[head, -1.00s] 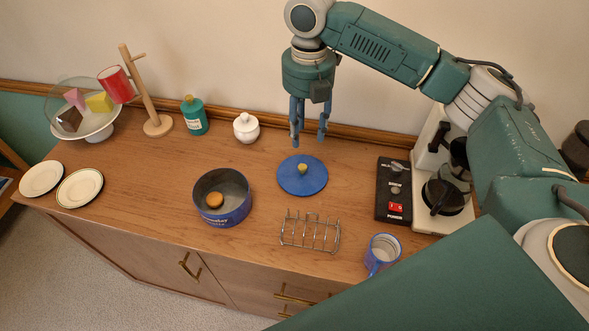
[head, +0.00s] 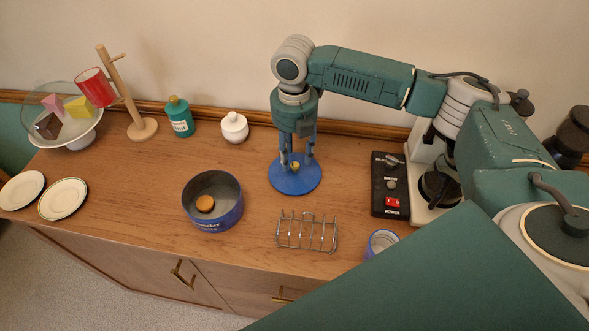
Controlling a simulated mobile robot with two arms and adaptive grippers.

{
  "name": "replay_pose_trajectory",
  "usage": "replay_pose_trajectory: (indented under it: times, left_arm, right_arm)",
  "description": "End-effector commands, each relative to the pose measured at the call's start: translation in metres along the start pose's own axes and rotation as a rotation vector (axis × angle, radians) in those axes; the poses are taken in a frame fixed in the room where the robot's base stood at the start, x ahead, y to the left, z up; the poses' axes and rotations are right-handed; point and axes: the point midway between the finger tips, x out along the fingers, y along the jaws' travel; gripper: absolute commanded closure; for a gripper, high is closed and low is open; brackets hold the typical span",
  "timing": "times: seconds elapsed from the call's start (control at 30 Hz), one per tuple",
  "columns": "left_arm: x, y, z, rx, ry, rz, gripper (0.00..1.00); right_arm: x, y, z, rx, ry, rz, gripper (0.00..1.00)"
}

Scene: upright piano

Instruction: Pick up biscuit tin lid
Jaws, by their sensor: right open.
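The biscuit tin lid (head: 294,182) is a round blue disc with a small gold knob (head: 295,165), lying flat on the wooden cabinet top. My right gripper (head: 296,165) points straight down over the lid, with its open fingers on either side of the knob. Whether the fingers touch the lid I cannot tell. The open blue biscuit tin (head: 227,217) stands to the left and in front of the lid, with a round orange-brown biscuit (head: 205,204) inside. My left gripper is not in view.
A wire toast rack (head: 306,232) stands in front of the lid, and a blue mug (head: 381,241) is partly hidden by my arm. A coffee machine with a black panel (head: 390,186) is to the right.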

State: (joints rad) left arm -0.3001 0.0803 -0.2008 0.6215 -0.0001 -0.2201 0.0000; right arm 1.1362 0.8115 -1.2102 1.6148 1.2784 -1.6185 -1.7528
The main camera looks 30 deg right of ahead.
Motion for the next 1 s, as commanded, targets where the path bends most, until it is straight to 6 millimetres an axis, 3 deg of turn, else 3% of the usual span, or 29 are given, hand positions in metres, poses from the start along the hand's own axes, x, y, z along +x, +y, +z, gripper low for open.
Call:
replay_pose_trajectory:
  times: [0.03, 0.2, 0.47, 0.67, 1.0]
  left_arm:
    - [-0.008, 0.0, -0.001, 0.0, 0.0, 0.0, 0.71]
    - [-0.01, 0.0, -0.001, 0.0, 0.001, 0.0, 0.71]
    - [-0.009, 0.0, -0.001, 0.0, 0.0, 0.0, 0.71]
    - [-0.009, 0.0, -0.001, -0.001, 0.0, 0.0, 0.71]
    - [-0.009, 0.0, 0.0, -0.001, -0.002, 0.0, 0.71]
  right_arm:
    - [0.004, -0.003, -0.002, 0.001, 0.003, -0.004, 0.59]
    - [0.025, -0.002, -0.002, -0.001, 0.0, -0.001, 0.59]
    - [0.028, -0.001, -0.002, -0.001, -0.001, 0.001, 0.59]
    - [0.028, -0.001, -0.002, -0.001, -0.001, 0.001, 0.99]
    - [0.027, -0.001, -0.001, -0.001, -0.001, 0.001, 1.0]
